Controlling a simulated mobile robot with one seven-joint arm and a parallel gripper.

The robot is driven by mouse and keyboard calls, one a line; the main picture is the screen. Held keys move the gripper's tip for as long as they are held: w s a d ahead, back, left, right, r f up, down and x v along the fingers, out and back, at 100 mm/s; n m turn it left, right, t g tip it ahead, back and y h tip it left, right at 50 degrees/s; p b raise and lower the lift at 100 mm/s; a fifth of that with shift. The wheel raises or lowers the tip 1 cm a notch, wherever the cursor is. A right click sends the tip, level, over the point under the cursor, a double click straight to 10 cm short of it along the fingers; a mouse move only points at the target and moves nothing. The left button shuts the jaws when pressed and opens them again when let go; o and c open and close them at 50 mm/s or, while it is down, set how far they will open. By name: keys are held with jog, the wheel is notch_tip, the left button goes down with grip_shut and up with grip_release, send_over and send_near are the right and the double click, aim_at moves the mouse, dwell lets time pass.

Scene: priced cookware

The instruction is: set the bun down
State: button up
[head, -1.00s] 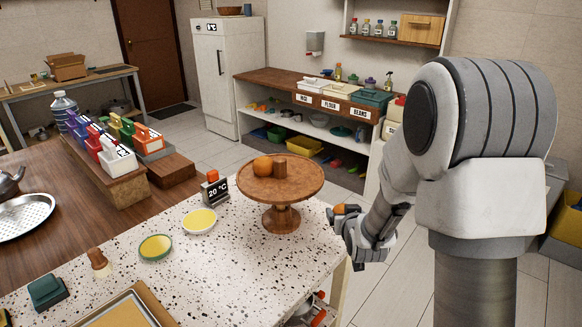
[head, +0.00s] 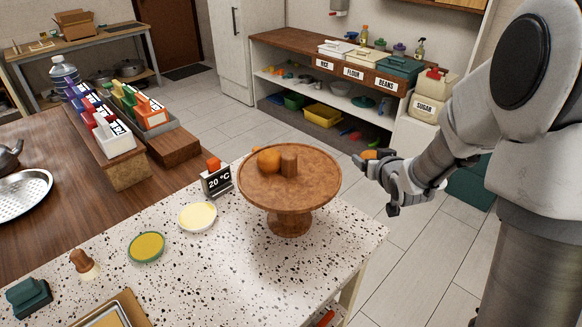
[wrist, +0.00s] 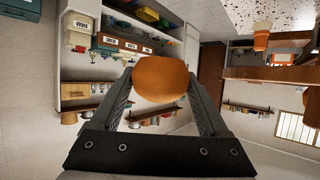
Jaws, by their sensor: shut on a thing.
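The bun (wrist: 160,79) is a round orange-brown thing held between the two fingers of my gripper (wrist: 160,95) in the wrist view. In the head view my gripper (head: 364,160) is shut on the bun (head: 372,155) to the right of a brown round pedestal stand (head: 315,192). The gripper is in the air beyond the counter's right edge, apart from the stand. On the stand are an orange round thing (head: 269,160) and a short brown cylinder (head: 289,164). Part of the bun is hidden by the fingers in the head view.
The speckled counter (head: 230,265) holds a 20 °C display (head: 216,180), a pale yellow dish (head: 197,217) and a green-rimmed dish (head: 147,247). The front part of the stand's top is bare. A shelf with labelled bins (head: 354,75) stands behind.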

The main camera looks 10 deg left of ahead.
jog(key=a+r+n+y, duration=0.1)
jog(key=r, duration=0.1)
jog(key=a+r+n+y+p, duration=0.1)
jog(key=r, duration=0.2)
jog(key=s+a+r+n+g+y+p, duration=0.1)
jog(key=r, duration=0.2)
jog(key=shift+n+y, duration=0.3)
jog(key=shift+y, duration=0.1)
jog(key=s+a+r+n+g+y+p, duration=0.1)
jog(key=s+r+n+g+y+p, duration=0.15)
jog(key=s+r, duration=0.2)
jog(key=n+b, duration=0.1)
jog(key=b, duration=0.2)
send_over(316, 161)
jog(key=shift+y, duration=0.35)
notch_tip(316, 161, down, 7)
jog(key=shift+w+f, duration=0.1)
jog(key=shift+f, duration=0.1)
jog(key=shift+a+f+b, duration=0.1)
jog(key=shift+f+b, duration=0.65)
jog(key=shift+f, duration=1.25)
jog(key=shift+f, duration=0.1)
